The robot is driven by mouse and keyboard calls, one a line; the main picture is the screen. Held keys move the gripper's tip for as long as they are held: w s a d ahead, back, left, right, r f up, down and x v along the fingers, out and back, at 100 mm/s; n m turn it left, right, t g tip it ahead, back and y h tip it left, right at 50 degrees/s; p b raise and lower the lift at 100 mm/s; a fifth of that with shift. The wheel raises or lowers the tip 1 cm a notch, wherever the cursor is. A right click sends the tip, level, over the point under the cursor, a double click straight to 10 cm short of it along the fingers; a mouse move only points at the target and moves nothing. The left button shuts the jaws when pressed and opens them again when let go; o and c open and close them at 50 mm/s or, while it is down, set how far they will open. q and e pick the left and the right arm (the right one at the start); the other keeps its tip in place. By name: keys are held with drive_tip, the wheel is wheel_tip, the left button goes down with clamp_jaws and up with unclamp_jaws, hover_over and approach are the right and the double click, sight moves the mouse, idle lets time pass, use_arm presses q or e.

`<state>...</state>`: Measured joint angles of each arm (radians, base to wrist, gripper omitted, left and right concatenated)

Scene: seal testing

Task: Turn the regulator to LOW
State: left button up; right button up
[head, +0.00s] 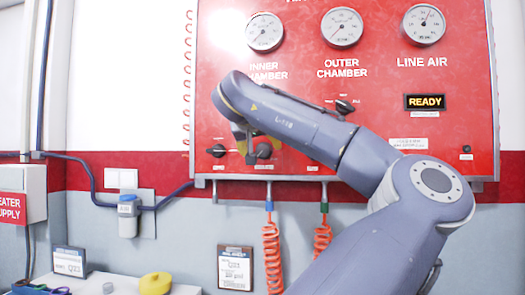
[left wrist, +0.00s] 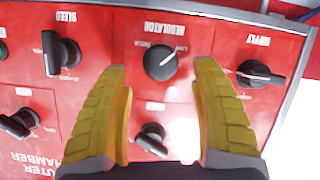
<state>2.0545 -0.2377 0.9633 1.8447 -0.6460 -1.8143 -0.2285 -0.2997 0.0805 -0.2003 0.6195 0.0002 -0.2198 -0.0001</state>
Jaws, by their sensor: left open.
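The regulator (left wrist: 161,61) is a round black knob on the red panel. In the left wrist view it sits under an upside-down REGULATOR label, its light pointer line slanting up and right toward small lettering. In the head view, the dark knob (head: 264,150) beside my gripper appears to be this regulator. My left gripper (left wrist: 160,72) is open, its two yellow fingers apart on either side of the regulator in the picture. No contact can be made out. In the head view the gripper (head: 245,140) is largely hidden by its own wrist. My right gripper is not in view.
The supply knob (left wrist: 258,74) and bleed knob (left wrist: 62,54) flank the regulator, and another black knob (left wrist: 152,139) shows between the fingers. Gauges and a READY display (head: 425,101) are higher on the panel. Coiled red hoses (head: 272,255) hang below.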

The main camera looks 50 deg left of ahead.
use_arm(q)
drive_tip(key=v, duration=0.7)
drive_tip(key=shift+s+d+r, duration=0.15)
drive_tip(key=shift+s+d, duration=0.1)
